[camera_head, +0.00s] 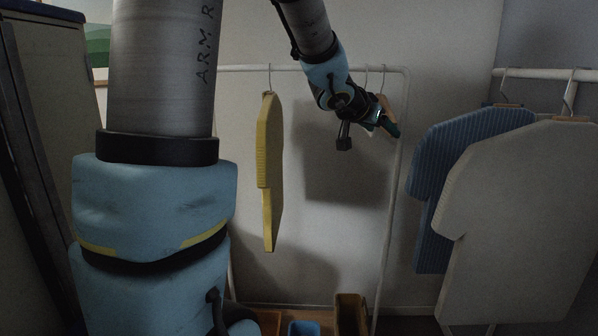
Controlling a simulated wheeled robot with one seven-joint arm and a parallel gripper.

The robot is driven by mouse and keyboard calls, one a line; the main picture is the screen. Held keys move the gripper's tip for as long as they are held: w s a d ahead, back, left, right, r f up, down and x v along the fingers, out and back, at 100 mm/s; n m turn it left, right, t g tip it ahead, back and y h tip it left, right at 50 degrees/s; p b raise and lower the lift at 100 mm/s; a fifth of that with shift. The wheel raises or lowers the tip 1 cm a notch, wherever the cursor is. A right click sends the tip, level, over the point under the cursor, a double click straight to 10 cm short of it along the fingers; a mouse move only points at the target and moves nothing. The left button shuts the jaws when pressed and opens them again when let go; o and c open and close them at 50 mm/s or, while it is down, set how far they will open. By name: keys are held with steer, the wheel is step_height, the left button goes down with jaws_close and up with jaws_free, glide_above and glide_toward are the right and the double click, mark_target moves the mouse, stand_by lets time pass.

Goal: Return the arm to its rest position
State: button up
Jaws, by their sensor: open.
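My arm comes in from the top, and its blue wrist joint leads down to my gripper (380,127), at the upper right of the rail on the back wall. The gripper is small and dark here, and its jaws are open. It overlaps a wooden hanger (386,105) in the picture; I cannot tell whether they touch. A small dark green part beside it is too small to make out. No garment hangs from my gripper. A large blue and grey link of my arm fills the left foreground.
A yellow garment (269,165) hangs from the rail (240,69). On the right, a blue shirt (428,190) and a pale shirt (520,220) hang from another rail (545,74). A blue bin (303,328) and a brown box (351,314) stand low at the back.

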steer(key=a+f+n+y, duration=0.35)
steer(key=a+f, duration=0.35)
steer(key=a, duration=0.4)
steer(key=s+a+f+n+g+y, duration=0.2)
steer(key=s+a+f, duration=0.4)
steer(key=s, duration=0.3)
steer(key=s+a+f+n+g+y, duration=0.3)
steer(key=s+a+f+g, duration=0.2)
steer(key=s+a, duration=0.4)
steer(key=shift+s+a+f, duration=0.3)
steer(key=shift+s+f, duration=0.2)
steer(key=shift+f, duration=0.3)
stand_by(0.7)
